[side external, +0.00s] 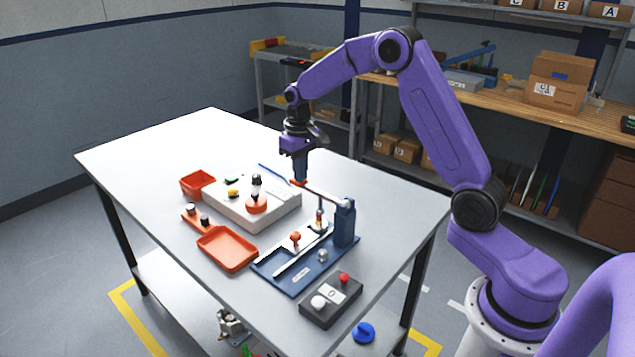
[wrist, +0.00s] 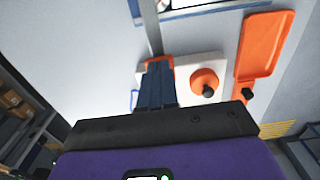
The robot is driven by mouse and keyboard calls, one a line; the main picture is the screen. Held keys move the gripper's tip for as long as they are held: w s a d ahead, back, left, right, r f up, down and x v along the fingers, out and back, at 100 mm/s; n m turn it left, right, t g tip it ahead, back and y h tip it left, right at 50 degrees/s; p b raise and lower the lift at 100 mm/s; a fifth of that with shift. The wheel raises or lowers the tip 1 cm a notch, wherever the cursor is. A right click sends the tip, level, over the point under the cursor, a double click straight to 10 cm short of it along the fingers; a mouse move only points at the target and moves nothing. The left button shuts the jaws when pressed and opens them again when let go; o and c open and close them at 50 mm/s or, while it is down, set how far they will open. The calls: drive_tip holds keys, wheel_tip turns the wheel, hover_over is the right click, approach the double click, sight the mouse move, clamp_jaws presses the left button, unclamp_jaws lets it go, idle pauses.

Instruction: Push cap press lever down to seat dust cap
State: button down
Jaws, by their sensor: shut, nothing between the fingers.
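The press lever is a grey bar (side external: 325,194) with an orange grip (side external: 296,183) at its far end. It runs out from the blue press post (side external: 345,225); its exact tilt is hard to judge. My gripper (side external: 300,181) is shut and empty, pointing down with its fingertips at the orange grip, and contact looks likely but is not clear. In the wrist view the closed fingers (wrist: 159,64) overlap the orange grip (wrist: 167,59), and the bar (wrist: 152,28) extends to the top. A small part (side external: 319,218) stands beneath the lever; I cannot make out the dust cap.
A pale fixture block (side external: 278,212) with an orange-based knob (side external: 256,204) stands close left of the gripper. An orange tray (side external: 228,262), a small orange bin (side external: 186,185) and a dark button box (side external: 331,312) lie around. The table's far left is clear.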

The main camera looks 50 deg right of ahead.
drive_tip(key=shift+s+f, duration=0.1)
drive_tip(key=shift+f, duration=0.45)
wheel_tip(320, 180, up, 10)
drive_tip(key=shift+f, duration=0.25)
idle(1.0)
idle(0.4)
drive_tip(key=s+a+n, duration=0.6)
drive_tip(key=s+a, duration=0.7)
drive_tip(key=s, duration=0.3)
drive_tip(key=s+d+f+n, duration=0.1)
drive_tip(key=s+n, duration=0.2)
drive_tip(key=s, duration=0.8)
drive_tip(key=s+f+n, duration=0.2)
drive_tip(key=s+n, duration=0.1)
drive_tip(key=s, duration=0.8)
drive_tip(key=shift+d+n, duration=0.3)
drive_tip(key=shift+d, duration=0.05)
